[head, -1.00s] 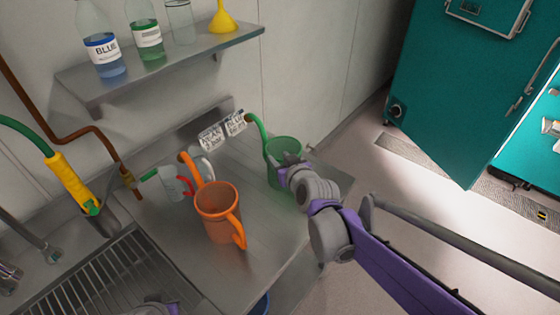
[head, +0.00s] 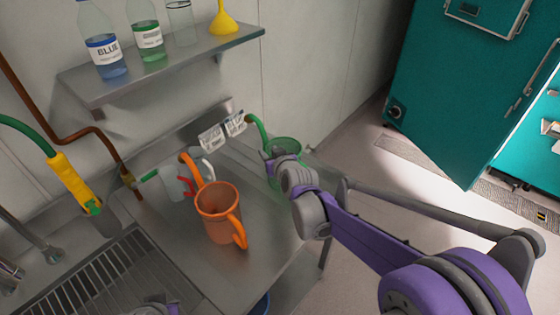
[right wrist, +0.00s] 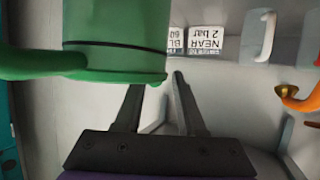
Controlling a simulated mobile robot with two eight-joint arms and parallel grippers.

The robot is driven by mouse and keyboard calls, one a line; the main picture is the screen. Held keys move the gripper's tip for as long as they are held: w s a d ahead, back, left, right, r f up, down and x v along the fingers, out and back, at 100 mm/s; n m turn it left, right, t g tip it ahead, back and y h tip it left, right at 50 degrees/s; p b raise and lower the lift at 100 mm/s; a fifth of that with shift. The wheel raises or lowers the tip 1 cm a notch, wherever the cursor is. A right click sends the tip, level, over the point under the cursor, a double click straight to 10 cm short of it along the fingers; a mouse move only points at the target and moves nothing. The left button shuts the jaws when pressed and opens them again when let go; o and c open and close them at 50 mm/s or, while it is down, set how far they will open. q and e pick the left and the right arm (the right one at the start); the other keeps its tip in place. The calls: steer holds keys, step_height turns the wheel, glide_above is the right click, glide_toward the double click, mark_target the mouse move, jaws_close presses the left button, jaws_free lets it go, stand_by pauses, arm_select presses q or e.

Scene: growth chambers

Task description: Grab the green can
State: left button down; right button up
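The green can (head: 284,147) is a watering can standing upright near the far right end of the steel counter, spout toward the back left. My right gripper (head: 270,158) is at its near side and hides part of its body. In the right wrist view, the green can (right wrist: 115,30) is just beyond the fingers. My right gripper (right wrist: 158,85) is open there, fingers apart. The left finger's tip is close under the can's edge and the right one is beside it; I cannot tell whether they touch. A small part of my left arm shows at the bottom edge; its fingers cannot be made out.
Small labels (head: 222,130) stand at the wall. A shelf (head: 165,62) with bottles hangs above. A sink grate (head: 105,280) is at left.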

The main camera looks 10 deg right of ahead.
jaws_close()
stand_by(1.2)
